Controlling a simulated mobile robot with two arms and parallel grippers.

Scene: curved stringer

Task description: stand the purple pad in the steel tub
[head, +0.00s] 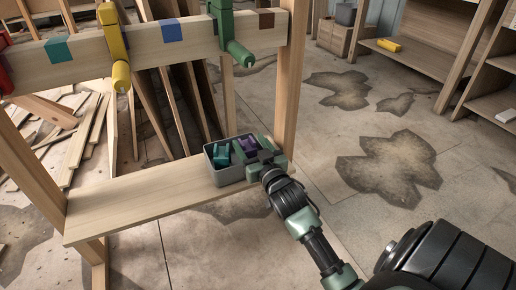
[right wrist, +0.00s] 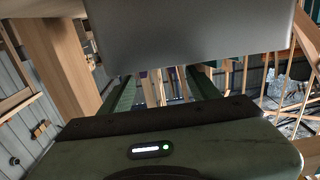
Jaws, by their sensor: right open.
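The grey steel tub (head: 232,176) stands on the right end of the low wooden shelf. Teal pieces (head: 221,154) are inside it. The purple pad (head: 248,144) shows at the tub's right side, partly hidden by my right gripper (head: 257,153); I cannot tell if it rests on the tub's floor. The right gripper is open at the tub's right edge. In the right wrist view, its two green fingers are apart (right wrist: 160,82), and a plain grey surface (right wrist: 190,38), likely the tub's wall, fills the top. My left gripper is out of view.
An upright post (head: 290,85) stands just behind the tub. A wooden beam (head: 85,68) above carries a yellow clamp (head: 115,45), a green clamp (head: 226,28) and coloured patches. The shelf (head: 130,207) is bare left of the tub. Loose boards lean behind.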

